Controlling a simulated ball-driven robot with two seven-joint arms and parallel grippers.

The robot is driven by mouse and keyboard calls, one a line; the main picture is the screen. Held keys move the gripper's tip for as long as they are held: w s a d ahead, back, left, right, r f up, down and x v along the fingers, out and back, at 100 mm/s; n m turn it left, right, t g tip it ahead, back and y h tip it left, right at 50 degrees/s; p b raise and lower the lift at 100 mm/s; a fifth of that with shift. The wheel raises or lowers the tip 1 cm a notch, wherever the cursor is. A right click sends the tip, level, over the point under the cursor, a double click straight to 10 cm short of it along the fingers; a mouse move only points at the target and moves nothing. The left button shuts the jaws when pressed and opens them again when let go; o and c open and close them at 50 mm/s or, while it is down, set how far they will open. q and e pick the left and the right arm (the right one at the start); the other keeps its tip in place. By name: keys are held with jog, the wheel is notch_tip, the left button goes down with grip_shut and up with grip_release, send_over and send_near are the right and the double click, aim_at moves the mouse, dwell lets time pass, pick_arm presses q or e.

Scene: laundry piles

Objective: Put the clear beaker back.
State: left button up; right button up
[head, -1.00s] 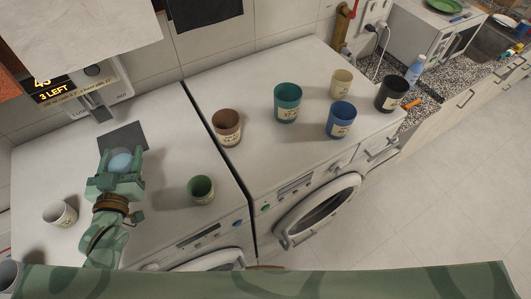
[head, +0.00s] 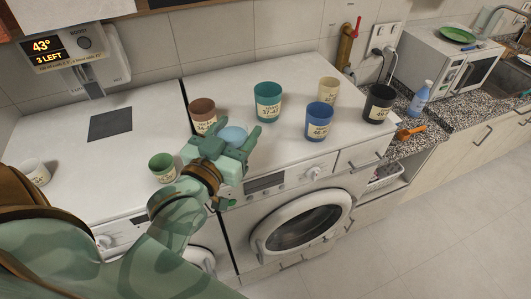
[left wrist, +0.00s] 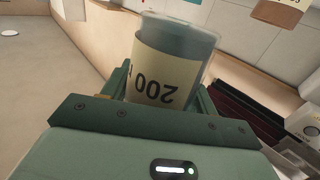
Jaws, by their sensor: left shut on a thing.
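The clear beaker (head: 233,134) shows pale blue contents from above in the head view. The gripper's fingers also flank the beaker in the left wrist view (left wrist: 163,95). A dark square mat (head: 110,124) lies bare on the left machine. My right gripper is not in view.
Labelled cups stand on the machines: brown (head: 202,112), teal (head: 267,101), blue (head: 318,119), cream (head: 328,92), black (head: 378,103), green (head: 162,168) and white (head: 36,173). A wall unit's display (head: 52,50) reads 43° and "3 LEFT". The right machine's door (head: 300,228) stands below.

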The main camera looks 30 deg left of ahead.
pick_arm(q)
jog(key=w+a+f, duration=0.1)
jog(key=w+f, duration=0.2)
jog(key=f, duration=0.1)
jog(key=w+f, duration=0.4)
jog(key=w+a+f, duration=0.1)
jog(key=w+f, duration=0.3)
jog(key=shift+a, duration=0.3)
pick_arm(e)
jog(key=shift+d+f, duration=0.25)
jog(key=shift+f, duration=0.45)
pick_arm(q)
jog(key=o, duration=1)
jog(key=shift+f, duration=0.15)
jog(key=shift+c, duration=0.2)
jog(key=s+d+b, duration=0.1)
jog(key=s, duration=1.1)
jog(key=shift+r+b, duration=0.2)
jog(key=shift+b, duration=0.1)
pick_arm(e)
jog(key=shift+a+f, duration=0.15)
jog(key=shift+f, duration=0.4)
